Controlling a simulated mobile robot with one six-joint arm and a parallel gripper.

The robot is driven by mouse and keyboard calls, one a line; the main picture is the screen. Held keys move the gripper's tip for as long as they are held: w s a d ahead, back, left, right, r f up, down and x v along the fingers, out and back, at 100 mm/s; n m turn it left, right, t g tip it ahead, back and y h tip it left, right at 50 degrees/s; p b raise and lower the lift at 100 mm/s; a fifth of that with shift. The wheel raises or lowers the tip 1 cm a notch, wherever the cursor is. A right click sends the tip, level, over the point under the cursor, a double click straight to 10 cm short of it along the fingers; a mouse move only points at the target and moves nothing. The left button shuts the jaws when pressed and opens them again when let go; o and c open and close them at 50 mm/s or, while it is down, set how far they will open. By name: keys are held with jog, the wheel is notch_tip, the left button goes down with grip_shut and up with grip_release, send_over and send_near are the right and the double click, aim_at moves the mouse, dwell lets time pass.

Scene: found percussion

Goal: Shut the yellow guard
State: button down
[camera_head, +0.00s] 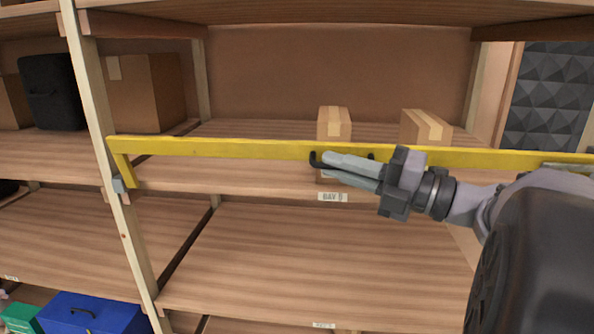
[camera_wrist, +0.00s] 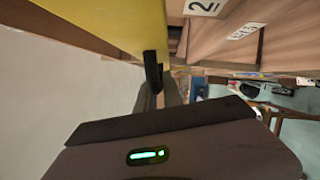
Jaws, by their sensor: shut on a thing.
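The yellow guard (camera_head: 230,148) is a long bar lying across the front of the middle shelf in the head view. Its left end has a short leg bent down beside a grey bracket (camera_head: 118,185) on the left wooden post. A small black handle (camera_head: 316,160) sits on the bar near its middle. My gripper (camera_head: 335,165) is at this handle, its fingers shut on it. In the wrist view the yellow guard (camera_wrist: 110,20) fills the upper left and the black handle (camera_wrist: 153,70) runs down between the fingers. The guard's right end is partly hidden by my arm.
Two cardboard boxes (camera_head: 334,122) (camera_head: 425,127) stand on the shelf behind the guard. A label plate (camera_head: 332,197) is on the shelf edge below it. The lower shelf (camera_head: 330,260) is bare. A blue case (camera_head: 92,313) is at the lower left.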

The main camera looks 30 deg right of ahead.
jog(key=shift+w+d+r+m+g, duration=0.15)
jog(key=shift+w+d+r+m, duration=0.2)
jog(key=shift+m, duration=0.2)
jog(key=shift+w+d+r+m+g, duration=0.15)
jog(key=shift+w+d+r+m, duration=0.1)
jog(key=shift+w+m, duration=0.25)
jog(key=shift+m+h, duration=0.25)
jog(key=shift+h, duration=0.05)
jog(key=shift+r, duration=0.1)
jog(key=c, duration=1.7)
grip_release()
jog(key=shift+c, duration=0.2)
jog(key=shift+o, duration=1.2)
jog(key=shift+w+d, duration=0.1)
jog(key=shift+d, duration=0.05)
jog(key=b+v, duration=0.5)
jog(key=v, duration=1.2)
jog(key=shift+s, duration=0.2)
